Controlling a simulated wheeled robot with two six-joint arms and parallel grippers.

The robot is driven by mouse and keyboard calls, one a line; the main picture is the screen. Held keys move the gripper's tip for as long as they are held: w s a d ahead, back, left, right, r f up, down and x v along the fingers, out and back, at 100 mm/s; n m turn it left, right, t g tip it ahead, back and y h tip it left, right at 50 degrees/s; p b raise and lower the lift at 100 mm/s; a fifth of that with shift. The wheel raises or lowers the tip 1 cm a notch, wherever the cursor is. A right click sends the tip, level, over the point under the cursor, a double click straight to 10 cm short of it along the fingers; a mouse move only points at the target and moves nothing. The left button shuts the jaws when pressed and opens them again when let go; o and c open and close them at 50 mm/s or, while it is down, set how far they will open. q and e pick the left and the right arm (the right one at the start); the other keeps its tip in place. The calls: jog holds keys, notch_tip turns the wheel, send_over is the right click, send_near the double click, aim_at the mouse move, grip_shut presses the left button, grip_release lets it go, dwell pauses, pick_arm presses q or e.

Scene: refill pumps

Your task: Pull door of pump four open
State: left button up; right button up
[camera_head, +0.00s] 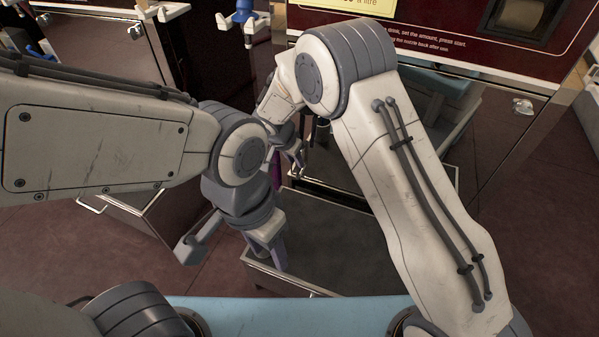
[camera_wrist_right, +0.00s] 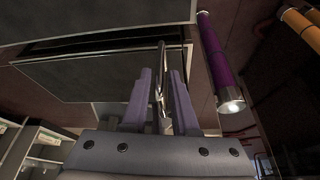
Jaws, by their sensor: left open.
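A dark door panel (camera_wrist_right: 90,80) with a bright metal edge fills the upper left of the right wrist view. A thin chrome handle (camera_wrist_right: 161,75) stands out from it. My right gripper (camera_wrist_right: 161,85) has its two purple-grey fingers apart, one on each side of the handle, with gaps visible. In the head view the right gripper (camera_head: 297,155) is at the pump front, partly hidden by my arms. My left gripper (camera_head: 268,245) is open and lower down, in front of a grey box-like unit (camera_head: 340,245). No pump number is readable.
A purple cylinder (camera_wrist_right: 217,60) hangs right of the handle in the wrist view, with an orange one (camera_wrist_right: 300,25) beyond. The pump's red panel (camera_head: 450,40) is above. Another unit with a chrome handle (camera_head: 92,205) stands at left. Reddish floor (camera_head: 510,225) is open at right.

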aim_at(300, 176)
jog(key=b+x, duration=0.1)
jog(key=x, duration=0.5)
jog(key=shift+w+d+f+b, duration=0.1)
jog(key=shift+w+f+b, duration=0.1)
jog(key=shift+b, duration=0.2)
jog(key=shift+c, duration=0.4)
grip_shut()
dwell(0.6)
